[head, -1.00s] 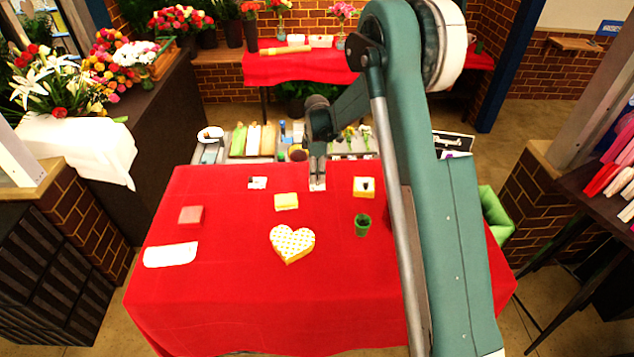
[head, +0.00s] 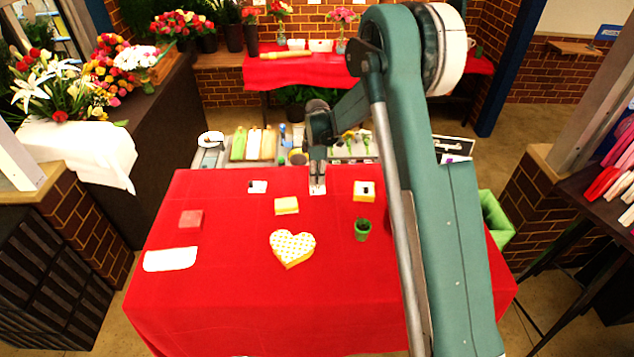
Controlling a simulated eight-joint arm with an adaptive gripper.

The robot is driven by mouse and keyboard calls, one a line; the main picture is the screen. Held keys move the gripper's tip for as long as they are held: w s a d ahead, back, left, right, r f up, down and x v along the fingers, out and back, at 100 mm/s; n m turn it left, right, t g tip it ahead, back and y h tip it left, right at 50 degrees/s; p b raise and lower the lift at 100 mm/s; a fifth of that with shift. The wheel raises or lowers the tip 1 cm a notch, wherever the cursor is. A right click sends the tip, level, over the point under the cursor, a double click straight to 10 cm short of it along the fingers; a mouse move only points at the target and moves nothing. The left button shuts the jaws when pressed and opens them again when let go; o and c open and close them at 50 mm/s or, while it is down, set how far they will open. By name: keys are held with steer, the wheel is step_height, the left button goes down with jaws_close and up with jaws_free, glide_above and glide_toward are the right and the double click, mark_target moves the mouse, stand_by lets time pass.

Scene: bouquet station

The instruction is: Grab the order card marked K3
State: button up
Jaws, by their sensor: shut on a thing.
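My gripper (head: 317,182) is at the far middle of the red table, pointing down. It is shut on a small white card (head: 317,190), which shows around and just below the fingertips. The card's mark is too small to read. I cannot tell whether it still touches the cloth. A second white card (head: 257,187) with a dark mark lies to the left, apart from the gripper; its mark is also unreadable.
A yellow block (head: 287,206), a yellow box with a dark-marked top (head: 364,191), a green pot (head: 362,230), a heart-shaped box (head: 292,249), a pink block (head: 190,218) and a white sheet (head: 170,258) are on the red table (head: 250,315). The front is clear.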

steer(key=shift+r, duration=0.15)
step_height(320, 180, up, 10)
steer(key=shift+b, duration=0.4)
